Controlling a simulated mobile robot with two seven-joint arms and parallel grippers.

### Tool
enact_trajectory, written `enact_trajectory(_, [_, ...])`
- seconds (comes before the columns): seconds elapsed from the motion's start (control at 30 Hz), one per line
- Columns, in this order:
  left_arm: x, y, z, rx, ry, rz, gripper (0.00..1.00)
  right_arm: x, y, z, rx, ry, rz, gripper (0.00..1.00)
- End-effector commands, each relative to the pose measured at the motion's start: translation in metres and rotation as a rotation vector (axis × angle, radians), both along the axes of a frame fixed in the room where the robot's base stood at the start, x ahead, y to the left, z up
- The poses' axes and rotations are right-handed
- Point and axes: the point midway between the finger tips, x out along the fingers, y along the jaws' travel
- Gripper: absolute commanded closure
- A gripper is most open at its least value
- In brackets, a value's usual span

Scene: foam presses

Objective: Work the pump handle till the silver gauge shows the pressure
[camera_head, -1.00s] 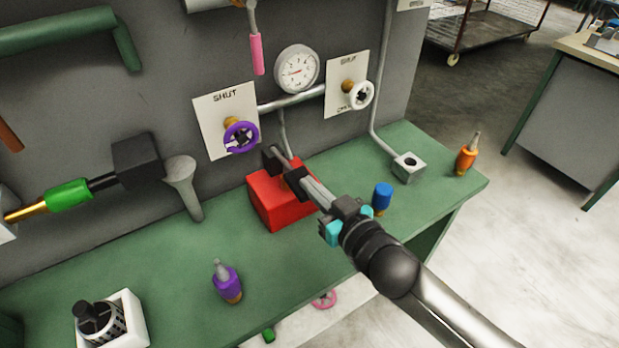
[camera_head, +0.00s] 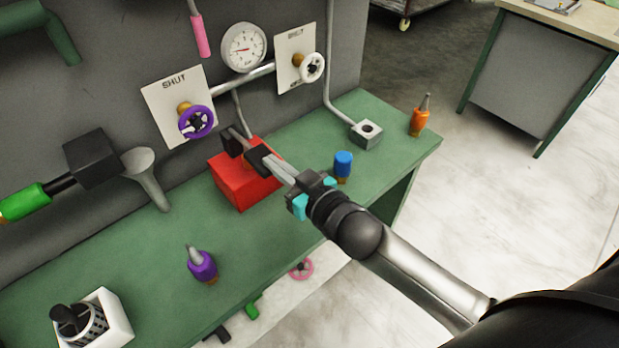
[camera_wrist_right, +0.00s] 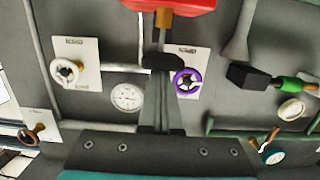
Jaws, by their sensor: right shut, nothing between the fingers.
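The pump is a red box (camera_head: 240,187) on the green bench, with a brass collar (camera_wrist_right: 164,18) and a dark bar-shaped handle (camera_wrist_right: 162,62) in the right wrist view. My right gripper (camera_head: 268,164) is shut and empty, its fingers reaching to the black handle above the red box. The fingers partly hide the handle, so I cannot tell whether they touch it. The silver gauge (camera_head: 244,47) has a white dial and hangs on the wall behind the pump; it also shows in the right wrist view (camera_wrist_right: 127,97). Its reading is too small to tell. My left gripper is not in view.
A purple valve wheel (camera_head: 197,122) and a white valve wheel (camera_head: 312,67) flank the gauge. A blue-capped item (camera_head: 343,165), an orange bottle (camera_head: 420,116) and a purple bottle (camera_head: 202,265) stand on the bench. A grey funnel (camera_head: 146,175) is left of the pump.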

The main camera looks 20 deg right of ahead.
Motion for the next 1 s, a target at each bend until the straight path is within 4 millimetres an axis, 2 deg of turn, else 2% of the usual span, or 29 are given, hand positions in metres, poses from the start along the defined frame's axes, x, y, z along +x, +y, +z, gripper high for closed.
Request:
enact_trajectory(0.03, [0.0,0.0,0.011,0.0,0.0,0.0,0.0,0.002,-0.001,0.01,0.0,0.002,-0.001,1.0])
enact_trajectory(0.17, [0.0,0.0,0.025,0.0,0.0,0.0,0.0,0.006,-0.002,0.025,0.0,-0.004,0.0,1.0])
enact_trajectory(0.27, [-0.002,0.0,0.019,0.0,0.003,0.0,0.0,-0.011,-0.007,0.018,0.001,-0.001,0.001,1.0])
enact_trajectory(0.7, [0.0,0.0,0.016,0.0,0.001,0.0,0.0,-0.068,-0.025,0.022,0.003,-0.008,0.002,1.0])
enact_trajectory(1.0, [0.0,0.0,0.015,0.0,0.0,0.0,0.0,-0.088,-0.032,0.024,0.003,-0.009,0.002,1.0])
